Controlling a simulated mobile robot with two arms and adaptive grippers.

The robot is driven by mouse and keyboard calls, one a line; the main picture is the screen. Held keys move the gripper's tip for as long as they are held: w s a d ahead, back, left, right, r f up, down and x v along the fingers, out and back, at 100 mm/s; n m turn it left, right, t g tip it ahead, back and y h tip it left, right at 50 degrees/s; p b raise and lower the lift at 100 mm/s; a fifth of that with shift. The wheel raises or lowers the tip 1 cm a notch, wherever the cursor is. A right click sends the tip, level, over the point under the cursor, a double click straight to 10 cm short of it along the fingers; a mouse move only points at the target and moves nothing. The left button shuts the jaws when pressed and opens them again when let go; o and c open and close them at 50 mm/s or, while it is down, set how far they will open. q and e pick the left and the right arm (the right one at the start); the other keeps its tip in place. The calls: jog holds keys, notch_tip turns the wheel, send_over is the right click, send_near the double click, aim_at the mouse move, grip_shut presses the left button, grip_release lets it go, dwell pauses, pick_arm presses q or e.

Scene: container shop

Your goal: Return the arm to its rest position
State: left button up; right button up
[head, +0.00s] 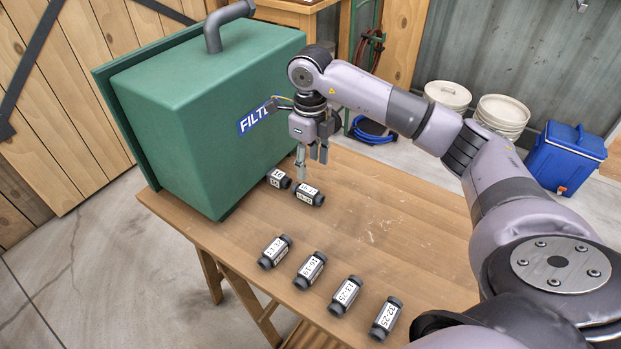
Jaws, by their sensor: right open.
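My right arm comes in from the right and reaches over the wooden table (390,235). My right gripper (312,165) points down with its fingers apart and nothing between them. It is just above and behind a dark cartridge with a white label (309,194). A second labelled cartridge (279,179) lies beside that one, close to the green box (190,130) with a blue label. I cannot tell whether the fingers touch a cartridge. My left gripper is not in the head view.
Several labelled cartridges lie in a row along the table's near part, among them one (345,295) and another at the right end (386,318). White buckets (500,115) and a blue cooler (562,157) stand on the floor behind. The table's middle is clear.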

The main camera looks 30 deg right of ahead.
notch_tip(320, 180, up, 2)
jog(key=shift+r, duration=0.1)
dwell(0.5)
